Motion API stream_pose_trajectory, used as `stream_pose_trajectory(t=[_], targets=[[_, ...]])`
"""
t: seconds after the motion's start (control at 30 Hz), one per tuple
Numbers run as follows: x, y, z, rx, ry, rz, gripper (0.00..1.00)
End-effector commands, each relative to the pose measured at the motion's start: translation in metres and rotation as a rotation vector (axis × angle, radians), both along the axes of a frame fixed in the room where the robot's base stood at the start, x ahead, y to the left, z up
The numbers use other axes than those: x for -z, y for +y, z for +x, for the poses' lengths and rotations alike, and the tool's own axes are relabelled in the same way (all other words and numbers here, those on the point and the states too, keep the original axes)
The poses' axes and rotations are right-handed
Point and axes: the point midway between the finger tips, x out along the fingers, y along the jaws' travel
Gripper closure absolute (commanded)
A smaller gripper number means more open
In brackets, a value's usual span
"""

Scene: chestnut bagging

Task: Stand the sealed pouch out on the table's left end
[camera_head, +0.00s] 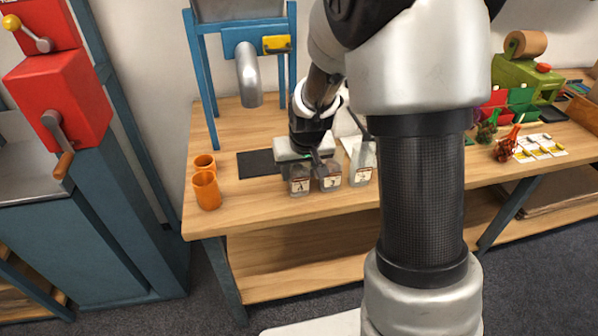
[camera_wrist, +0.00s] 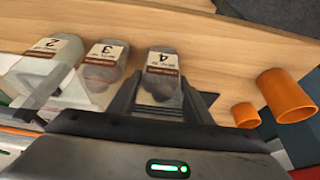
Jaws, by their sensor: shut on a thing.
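A clear pouch labelled 4 (camera_wrist: 162,72) with brown chestnuts inside sits between the fingers of my gripper (camera_wrist: 162,90), which is shut on it. In the head view the held pouch (camera_head: 299,182) is the leftmost of three in a row, under my gripper (camera_head: 308,164). The pouch labelled 3 (camera_wrist: 106,62) is close beside it, and the pouch labelled 2 (camera_wrist: 46,68) is further along. The table's left end (camera_head: 232,205) shows bare wood by the orange cups. The held pouch's upper part is hidden by my gripper.
Two orange cups (camera_head: 207,191) stand at the table's left edge. A dark mat (camera_head: 257,164) lies between them and the pouches. A blue frame with a grey spout (camera_head: 249,80) stands behind. Bare wood lies along the front edge. Red and green machines stand at the right.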

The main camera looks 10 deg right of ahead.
Motion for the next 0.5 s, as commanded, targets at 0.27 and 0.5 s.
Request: stream_pose_trajectory(t=[0.27,0.5], targets=[[0.0032,-0.0002,0.0006,0.001,-0.002,0.000,0.79],[0.0015,-0.0003,0.0004,0.001,-0.001,0.000,0.47]])
